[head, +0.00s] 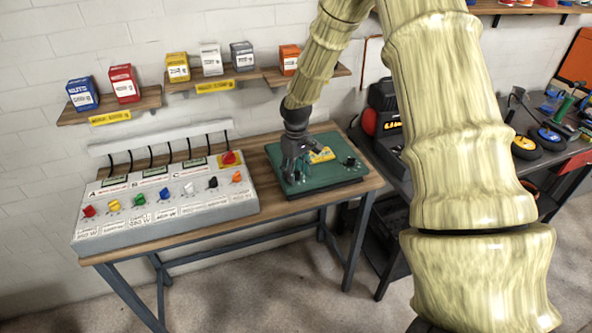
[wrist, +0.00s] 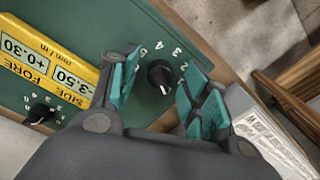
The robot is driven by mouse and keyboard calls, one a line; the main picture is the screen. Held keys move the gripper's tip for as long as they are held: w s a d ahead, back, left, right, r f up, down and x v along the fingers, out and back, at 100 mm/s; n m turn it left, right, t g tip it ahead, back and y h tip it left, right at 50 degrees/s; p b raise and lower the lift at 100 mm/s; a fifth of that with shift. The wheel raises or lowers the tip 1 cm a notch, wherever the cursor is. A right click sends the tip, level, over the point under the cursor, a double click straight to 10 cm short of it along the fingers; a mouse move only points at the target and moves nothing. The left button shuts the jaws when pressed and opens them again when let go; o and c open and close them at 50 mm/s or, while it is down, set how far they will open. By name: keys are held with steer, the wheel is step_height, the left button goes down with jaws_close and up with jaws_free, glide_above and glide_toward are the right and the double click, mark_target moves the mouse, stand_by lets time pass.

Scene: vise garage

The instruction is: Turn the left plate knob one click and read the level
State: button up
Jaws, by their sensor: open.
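The green plate (head: 330,183) lies on the right part of the workbench; it also shows in the wrist view (wrist: 165,25). My gripper (head: 292,177) is over its left part, pointing down. In the wrist view my gripper (wrist: 160,95) is open, a finger on each side of the black left knob (wrist: 160,73), with visible gaps. Numbers ring the knob; its white mark points toward the picture's bottom. The yellow level readout (wrist: 45,62) shows +0.30 and -3.50 mm/m, with labels SIDE and FORE; which value belongs to which is unclear.
The right plate knob (wrist: 38,113) is at the wrist view's lower left. A grey panel (head: 165,215) with coloured knobs stands left of the plate. Shelves with small boxes (head: 210,60) hang behind. A dark bench (head: 545,165) with tools is at the right.

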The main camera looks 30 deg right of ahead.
jaws_close()
steer(key=shift+n, duration=0.3)
steer(key=n+p, duration=0.1)
steer(key=n, duration=0.2)
steer(key=shift+n+p, duration=0.7)
steer(key=shift+n, duration=1.4)
jaws_free()
